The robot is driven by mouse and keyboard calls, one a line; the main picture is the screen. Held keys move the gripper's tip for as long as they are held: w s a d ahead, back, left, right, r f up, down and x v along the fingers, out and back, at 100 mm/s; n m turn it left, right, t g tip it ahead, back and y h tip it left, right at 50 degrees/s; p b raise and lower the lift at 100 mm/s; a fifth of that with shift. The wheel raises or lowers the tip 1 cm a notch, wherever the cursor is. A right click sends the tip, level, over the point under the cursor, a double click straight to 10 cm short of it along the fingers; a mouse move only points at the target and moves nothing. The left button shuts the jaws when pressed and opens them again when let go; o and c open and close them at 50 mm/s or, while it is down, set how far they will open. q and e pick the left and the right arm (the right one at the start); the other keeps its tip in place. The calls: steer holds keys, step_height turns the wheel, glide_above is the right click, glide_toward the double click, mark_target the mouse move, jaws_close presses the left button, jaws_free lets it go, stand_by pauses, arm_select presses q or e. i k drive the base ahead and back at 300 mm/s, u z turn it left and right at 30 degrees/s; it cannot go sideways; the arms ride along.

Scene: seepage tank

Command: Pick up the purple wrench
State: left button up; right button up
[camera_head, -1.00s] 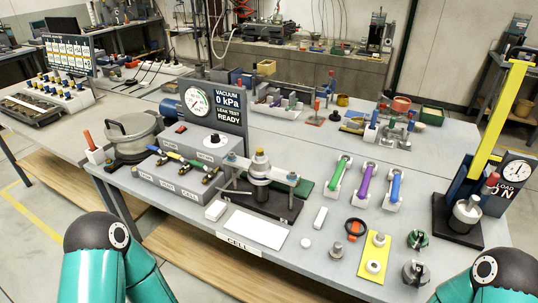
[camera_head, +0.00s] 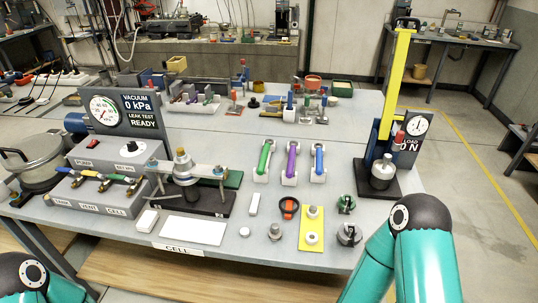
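The purple wrench (camera_head: 292,159) lies in a white holder on the grey workbench, right of the middle of the view. A green wrench (camera_head: 265,158) lies in its own holder to its left, and a blue wrench (camera_head: 319,160) lies in one to its right. All three lie roughly parallel. My arms show only as teal links at the bottom left and bottom right. Neither gripper is in view, and nothing touches the wrench.
The load stand (camera_head: 398,95) with a yellow column rises right of the wrenches. The cell assembly (camera_head: 183,168) stands to their left. Bare bench surface (camera_head: 350,120) shows behind the wrenches.

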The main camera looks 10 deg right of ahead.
mark_target(291, 160)
steer(key=u, duration=0.65)
steer(key=k, duration=1.35)
steer(key=z, duration=0.3)
steer(key=i, duration=1.05)
steer(key=u, duration=0.05)
